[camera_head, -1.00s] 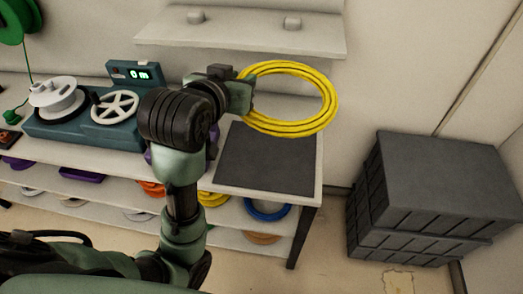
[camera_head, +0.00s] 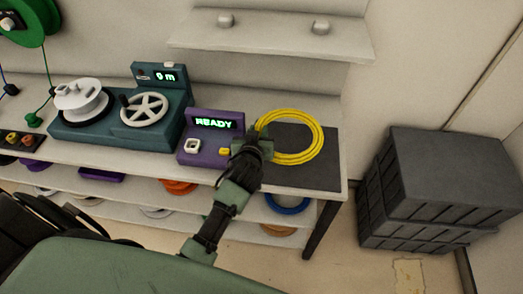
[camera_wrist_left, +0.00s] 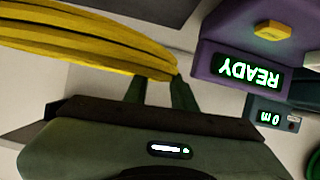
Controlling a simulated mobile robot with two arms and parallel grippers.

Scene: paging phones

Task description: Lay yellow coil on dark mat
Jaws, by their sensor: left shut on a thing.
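The yellow coil (camera_head: 301,158) is a ring of several strands. It appears over the dark mat (camera_head: 331,155), covering its back and middle, with its left side reaching past the mat's left edge. I cannot tell whether it touches the mat. My left gripper (camera_head: 264,145) is shut on the coil's left side. In the left wrist view, the coil (camera_wrist_left: 90,42) runs from the fingertips (camera_wrist_left: 163,78) toward the upper left. The dark mat lies flat at the right end of the white table, with its right and front parts bare. My right gripper is not in view.
A purple device (camera_head: 206,157) reading READY stands just left of the gripper. A teal winder (camera_head: 178,122) with a white spool and handwheel is further left. A shelf (camera_head: 280,40) overhangs behind. Dark crates (camera_head: 435,185) stand right of the table. Lower shelves hold more coils.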

